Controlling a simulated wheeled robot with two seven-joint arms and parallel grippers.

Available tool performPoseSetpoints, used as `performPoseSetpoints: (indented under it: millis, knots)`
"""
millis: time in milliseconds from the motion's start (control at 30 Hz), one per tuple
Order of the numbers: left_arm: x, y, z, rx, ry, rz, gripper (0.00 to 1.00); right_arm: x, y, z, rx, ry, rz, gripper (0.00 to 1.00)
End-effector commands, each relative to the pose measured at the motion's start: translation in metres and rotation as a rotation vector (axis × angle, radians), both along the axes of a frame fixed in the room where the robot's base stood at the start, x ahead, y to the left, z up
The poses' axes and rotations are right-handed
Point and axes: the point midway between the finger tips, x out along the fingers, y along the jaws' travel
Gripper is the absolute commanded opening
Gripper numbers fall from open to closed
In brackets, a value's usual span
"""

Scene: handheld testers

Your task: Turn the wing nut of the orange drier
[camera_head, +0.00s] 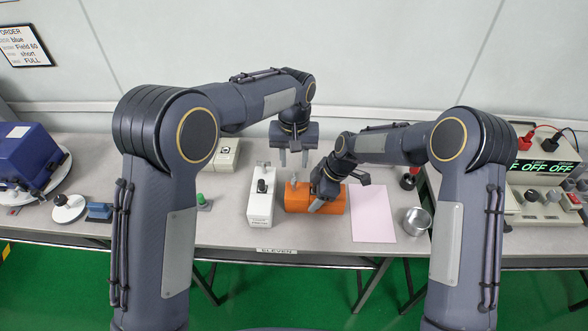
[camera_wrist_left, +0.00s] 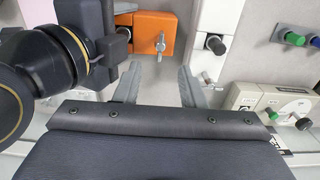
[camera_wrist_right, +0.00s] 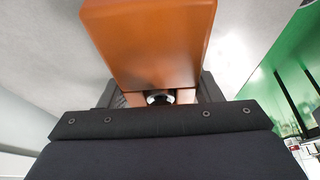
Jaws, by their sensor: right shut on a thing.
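The orange drier (camera_head: 298,204) lies on the table in the middle of the head view. Its silvery wing nut (camera_wrist_left: 160,43) stands on its left end and shows upright in the left wrist view. My right gripper (camera_head: 326,198) is shut on the drier's right part. The right wrist view shows the drier's orange body (camera_wrist_right: 150,45) between the fingers, with a dark round part near the palm. My left gripper (camera_head: 294,162) is open and empty, pointing down behind the drier; the left wrist view shows its fingers (camera_wrist_left: 168,80) spread, apart from the wing nut.
A white tester (camera_head: 261,207) with a black knob stands close left of the drier. A pink sheet (camera_head: 373,212) and a metal cup (camera_head: 416,221) lie to the right. A beige device (camera_head: 226,154) stands behind left. A panel reading OFF (camera_head: 541,168) is far right.

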Motion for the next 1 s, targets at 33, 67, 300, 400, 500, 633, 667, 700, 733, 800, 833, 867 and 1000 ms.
performPoseSetpoints:
  millis: [33, 67, 300, 400, 500, 633, 667, 700, 733, 800, 833, 867, 1000]
  knots:
    - [0.001, 0.0, 0.012, -0.002, -0.004, 0.0, 0.37, 0.0, 0.0, 0.0, 0.001, -0.001, 0.0, 0.36]
    - [0.001, -0.001, 0.018, -0.002, -0.004, 0.0, 0.37, 0.0, 0.0, 0.0, 0.0, -0.001, 0.0, 0.36]
    - [0.0, 0.0, 0.054, 0.0, -0.001, -0.001, 0.37, 0.0, 0.0, 0.0, 0.0, -0.001, 0.0, 0.36]
    - [0.0, 0.0, 0.06, 0.0, 0.0, -0.001, 0.37, 0.0, 0.0, 0.0, 0.0, -0.001, 0.0, 0.36]
    - [0.0, 0.0, 0.062, 0.001, 0.001, -0.001, 0.37, 0.0, 0.0, 0.0, 0.0, -0.001, 0.0, 0.36]
    - [0.0, 0.0, 0.062, 0.001, 0.002, -0.001, 0.37, 0.0, 0.0, 0.0, 0.0, -0.001, 0.0, 0.36]
    - [0.0, 0.0, 0.062, 0.001, 0.001, -0.001, 0.37, 0.0, 0.0, 0.0, 0.0, -0.001, 0.0, 0.36]
    - [0.0, 0.0, 0.062, 0.001, 0.001, -0.001, 0.37, 0.0, 0.0, 0.0, 0.0, -0.001, 0.0, 0.59]
    - [0.0, 0.0, 0.062, 0.001, 0.001, -0.001, 0.37, 0.0, 0.0, 0.0, 0.0, -0.001, 0.0, 0.63]
    - [0.0, 0.0, 0.062, 0.001, 0.001, 0.0, 0.37, 0.0, 0.0, 0.0, 0.0, -0.001, 0.0, 0.73]
    - [0.0, 0.0, 0.062, 0.001, 0.001, 0.0, 0.37, 0.0, 0.0, 0.0, 0.0, -0.001, 0.0, 0.76]
    - [0.0, 0.0, 0.062, 0.001, 0.001, 0.0, 0.37, 0.0, 0.0, 0.0, 0.0, -0.001, 0.0, 0.8]
    - [0.0, 0.0, 0.061, 0.001, 0.001, 0.0, 0.37, 0.0, 0.0, 0.0, 0.0, -0.001, 0.0, 0.84]
